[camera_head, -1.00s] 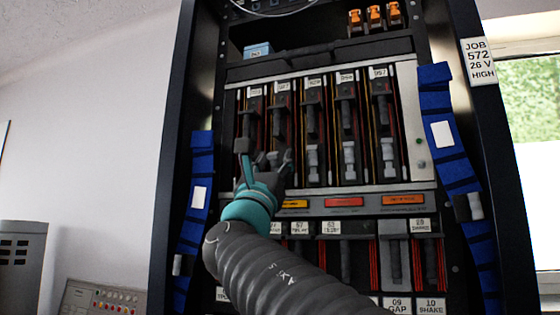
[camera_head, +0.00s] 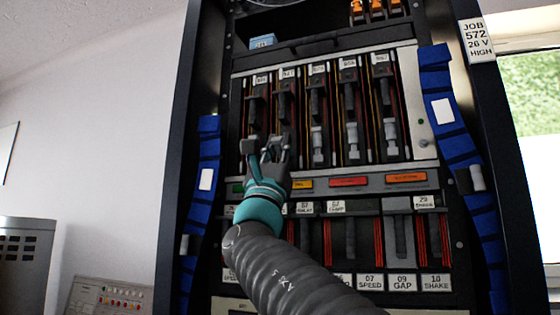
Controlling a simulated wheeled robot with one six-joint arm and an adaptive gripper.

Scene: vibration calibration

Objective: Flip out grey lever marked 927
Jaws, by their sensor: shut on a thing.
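A row of dark modules with grey levers fills the upper rack (camera_head: 430,110). Small white tags top the modules, such as the rightmost tag (camera_head: 381,58), but their numbers are too blurred to read surely, so I cannot pick out 927. Light grey lever handles show low on the right modules, such as the third one's handle (camera_head: 318,143). My gripper (camera_head: 267,149) is at the lower ends of the two leftmost modules, shut on a grey lever there. Its fingers hide the held part, and I cannot tell which of the two modules it belongs to.
Orange and red labels (camera_head: 348,181) run along the strip below. A lower row of slots (camera_head: 350,238) carries tags such as GAP and SHAKE. Blue cable bundles hang at the left (camera_head: 207,180) and right (camera_head: 443,110) rack posts. Free room lies in front of the right modules.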

